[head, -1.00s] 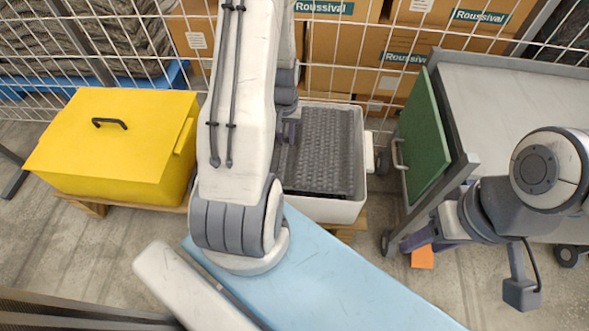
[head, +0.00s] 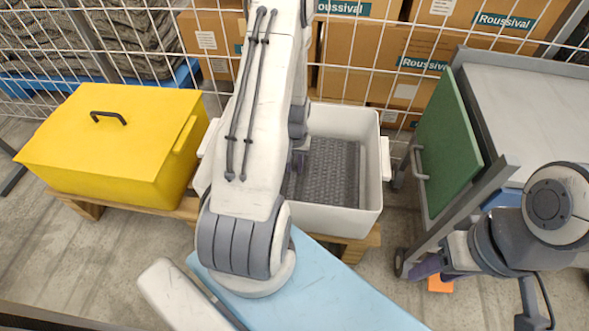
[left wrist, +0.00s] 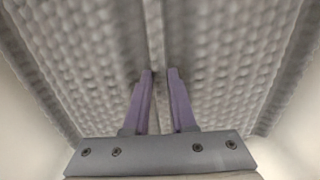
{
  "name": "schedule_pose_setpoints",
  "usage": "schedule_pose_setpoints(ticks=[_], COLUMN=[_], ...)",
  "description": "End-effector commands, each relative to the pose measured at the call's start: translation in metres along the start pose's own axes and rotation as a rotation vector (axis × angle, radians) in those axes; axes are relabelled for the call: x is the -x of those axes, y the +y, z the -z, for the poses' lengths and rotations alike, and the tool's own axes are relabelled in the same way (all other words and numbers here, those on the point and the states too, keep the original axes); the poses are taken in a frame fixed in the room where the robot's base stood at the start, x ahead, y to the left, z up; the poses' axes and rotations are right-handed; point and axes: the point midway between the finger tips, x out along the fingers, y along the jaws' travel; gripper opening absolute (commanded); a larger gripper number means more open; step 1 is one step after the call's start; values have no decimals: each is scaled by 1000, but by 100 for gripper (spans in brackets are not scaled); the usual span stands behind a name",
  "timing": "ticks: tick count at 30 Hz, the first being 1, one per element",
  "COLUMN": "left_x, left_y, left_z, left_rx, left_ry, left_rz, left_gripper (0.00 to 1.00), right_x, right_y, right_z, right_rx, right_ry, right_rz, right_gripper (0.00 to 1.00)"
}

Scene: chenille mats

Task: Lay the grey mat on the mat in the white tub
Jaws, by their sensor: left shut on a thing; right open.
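The grey mat (head: 330,172) is a bobbly chenille sheet inside the white tub (head: 362,130), low between its walls. My left arm hides its left part. My left gripper (head: 297,165) reaches down into the tub. In the left wrist view its purple fingers (left wrist: 159,95) are shut on a raised strip at the middle of the grey mat (left wrist: 85,60), which spreads to both sides. I cannot tell another mat apart beneath it. My right gripper (head: 428,268) is open, low beside the trolley, far from the tub.
A yellow lidded box (head: 105,135) stands left of the tub. A trolley with a green panel (head: 448,150) stands to the right. A wire fence with cartons (head: 385,60) is behind. An orange thing (head: 440,285) is just below my right gripper.

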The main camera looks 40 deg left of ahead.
Motion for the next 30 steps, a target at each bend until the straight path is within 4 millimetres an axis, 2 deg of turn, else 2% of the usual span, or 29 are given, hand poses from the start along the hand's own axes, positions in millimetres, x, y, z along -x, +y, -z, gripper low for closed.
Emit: schedule_pose_setpoints(ticks=[10, 11, 12, 13, 23, 26, 30], left_x=[-3, -2, -2, -2, 0, 11, 39], left_y=[0, 0, 0, 0, 0, 0, 0], left_z=[1, 1, 1, 1, 1, 1, 1], left_rx=[0, 0, 0, 0, 0, 0, 0], left_ry=[2, 2, 2, 2, 2, 3, 4], left_rz=[0, 0, 0, 0, 0, 0, 0], left_gripper=[0, 32, 47, 54, 54, 54, 54], right_x=[-1, 0, 0, 0, 1, 8, 27], right_y=[0, 0, 0, 0, 0, -1, -2], right_z=[0, 0, 0, 0, 0, 0, 2], right_rx=[0, 0, 0, 0, 0, 0, 0], right_ry=[0, 0, 0, 0, 0, 0, 0], right_rz=[0, 0, 0, 0, 0, 0, 0], right_gripper=[50, 50, 50, 50, 50, 50, 50])
